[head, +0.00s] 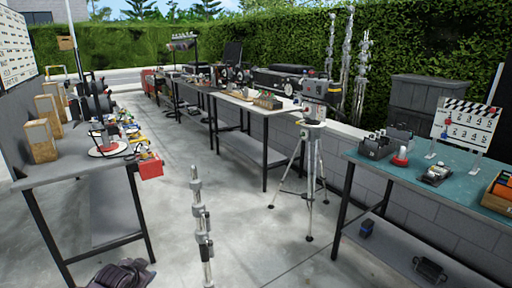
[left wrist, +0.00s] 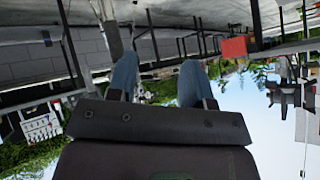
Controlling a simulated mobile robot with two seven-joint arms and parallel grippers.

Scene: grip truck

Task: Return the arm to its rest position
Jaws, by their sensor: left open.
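My left gripper (head: 122,274) shows as a dark shape at the bottom edge of the head view, low beside the left table's front leg. In the left wrist view its two blue-grey fingers (left wrist: 157,80) stand well apart. Nothing is held between them; only distant background shows there. The left wrist picture is upside down, with the floor and tables at the top and sky at the bottom. My right gripper is not in view.
The left table (head: 90,165) bears equipment, with a red box (head: 150,168) at its corner. A metal stand (head: 203,225) rises ahead. A tripod (head: 305,180) stands beside the teal-topped table (head: 425,185).

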